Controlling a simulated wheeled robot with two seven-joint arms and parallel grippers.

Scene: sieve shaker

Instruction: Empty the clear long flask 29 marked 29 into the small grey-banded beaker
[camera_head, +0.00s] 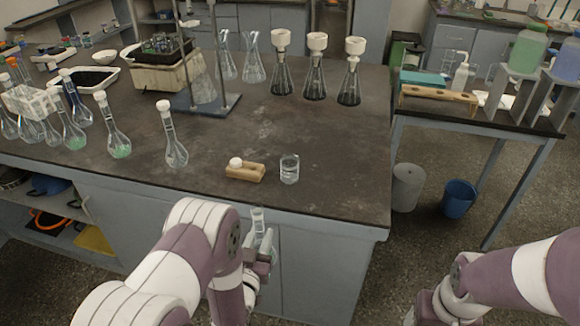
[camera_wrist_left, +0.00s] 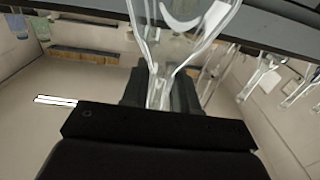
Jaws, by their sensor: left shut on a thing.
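My left gripper (camera_head: 262,250) is shut on a clear glass flask (camera_head: 258,216), just in front of the table's front edge. In the left wrist view the flask (camera_wrist_left: 170,45) rises from between the dark fingers; no number can be read on it, and any contents cannot be made out. A small clear beaker (camera_head: 289,170) stands upright on the table near the front edge, up and to the right of the gripper and apart from it. A grey band on it is too small to confirm. My right gripper is not in view; only part of that arm shows at lower right.
A wooden block (camera_head: 246,173) with a white stopper (camera_head: 236,162) on it is left of the beaker. A stoppered flask (camera_head: 176,150) stands farther left. Flasks with white funnels (camera_head: 315,70) stand at the back. The table (camera_head: 335,150) is clear right of the beaker.

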